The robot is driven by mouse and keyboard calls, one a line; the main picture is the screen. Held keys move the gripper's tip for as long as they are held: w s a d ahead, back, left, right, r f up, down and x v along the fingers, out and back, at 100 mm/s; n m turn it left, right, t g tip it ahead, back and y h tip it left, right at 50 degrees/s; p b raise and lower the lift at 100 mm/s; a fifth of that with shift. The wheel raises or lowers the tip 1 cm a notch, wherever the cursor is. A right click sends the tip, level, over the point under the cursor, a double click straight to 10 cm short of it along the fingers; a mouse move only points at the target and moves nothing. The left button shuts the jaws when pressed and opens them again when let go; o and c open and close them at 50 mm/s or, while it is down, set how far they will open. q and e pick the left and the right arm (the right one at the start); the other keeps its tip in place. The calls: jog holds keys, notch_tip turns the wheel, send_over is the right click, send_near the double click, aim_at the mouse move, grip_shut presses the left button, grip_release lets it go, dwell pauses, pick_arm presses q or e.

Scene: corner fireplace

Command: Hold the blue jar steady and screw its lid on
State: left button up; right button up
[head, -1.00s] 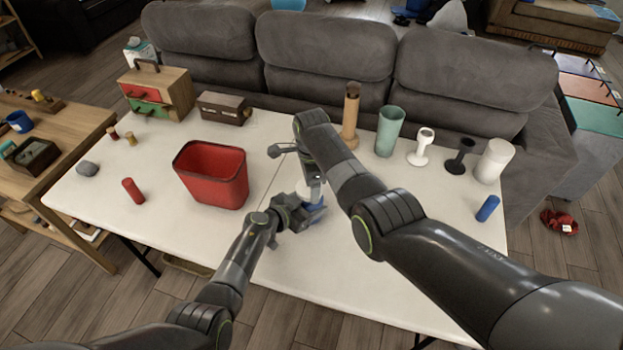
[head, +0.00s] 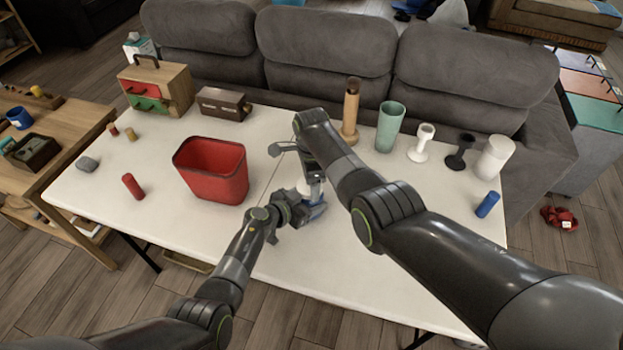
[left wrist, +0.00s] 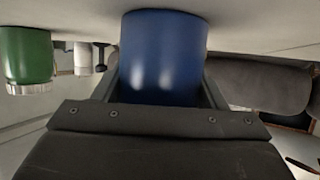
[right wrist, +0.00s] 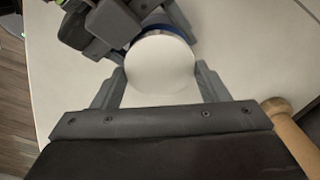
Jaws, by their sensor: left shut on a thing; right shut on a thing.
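The blue jar (left wrist: 163,58) stands between the fingers of my left gripper (left wrist: 160,88), which is shut on it. In the head view the jar (head: 316,206) is mostly hidden by my left gripper (head: 303,211). The white round lid (right wrist: 160,68) is between the fingers of my right gripper (right wrist: 160,78), which is shut on it. A strip of the blue jar (right wrist: 168,30) shows just behind the lid's edge. In the head view the lid (head: 305,189) is above the jar, under my right gripper (head: 312,180). I cannot tell how far it is threaded.
A red bin (head: 213,170) stands left of my grippers. Behind are a wooden pepper mill (head: 350,115), a green cup (head: 390,127), a white stand (head: 422,143) and a white canister (head: 494,157). A blue cylinder (head: 487,204) lies right. The front table is clear.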

jog(key=shift+f, duration=0.15)
pick_arm(q)
jog(key=c, duration=0.5)
pick_arm(e)
jog(key=shift+m, duration=1.7)
jog(key=o, duration=0.9)
jog(key=shift+s, duration=0.1)
jog(key=shift+o, duration=0.2)
jog(key=shift+r, duration=2.25)
jog(key=shift+c, duration=0.4)
